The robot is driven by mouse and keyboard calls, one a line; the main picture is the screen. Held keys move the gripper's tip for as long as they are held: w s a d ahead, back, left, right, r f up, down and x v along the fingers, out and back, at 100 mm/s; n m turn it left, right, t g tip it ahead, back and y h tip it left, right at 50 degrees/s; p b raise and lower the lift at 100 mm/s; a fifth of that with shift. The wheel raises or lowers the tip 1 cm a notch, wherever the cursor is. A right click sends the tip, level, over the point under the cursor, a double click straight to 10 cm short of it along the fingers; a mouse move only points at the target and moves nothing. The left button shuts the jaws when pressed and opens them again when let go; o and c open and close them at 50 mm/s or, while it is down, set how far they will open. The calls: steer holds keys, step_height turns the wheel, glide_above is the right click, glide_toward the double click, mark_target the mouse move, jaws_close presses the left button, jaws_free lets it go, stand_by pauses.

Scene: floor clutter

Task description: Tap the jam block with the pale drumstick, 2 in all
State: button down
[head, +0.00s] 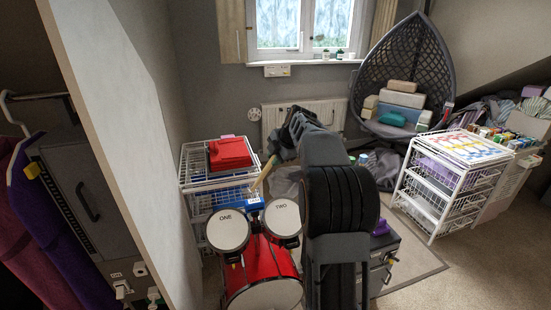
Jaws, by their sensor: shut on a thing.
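A pale drumstick (264,172) slants down and to the left from my gripper (275,156), which is small, dark and partly hidden by my own arm. The gripper is shut on the stick's upper end. The stick's lower end is just above a blue block (252,203), which looks like the jam block and sits behind the drums. I cannot tell whether the tip touches the block or is a little apart from it.
A red drum set (262,273) with two small drums marked ONE (228,230) and TWO (282,217) stands in front. White wire baskets (190,172) with a red stack (230,153) stand behind it. A dark cabinet (385,262) is right of my arm. Carpet at the lower right is clear.

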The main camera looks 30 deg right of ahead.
stand_by(0.3)
step_height(320, 180, down, 5)
steer(key=b, duration=0.4)
steer(key=shift+r+p, duration=1.5)
steer(key=shift+r, duration=1.2)
steer(key=shift+r+p, duration=2.15)
steer(key=shift+r, duration=0.75)
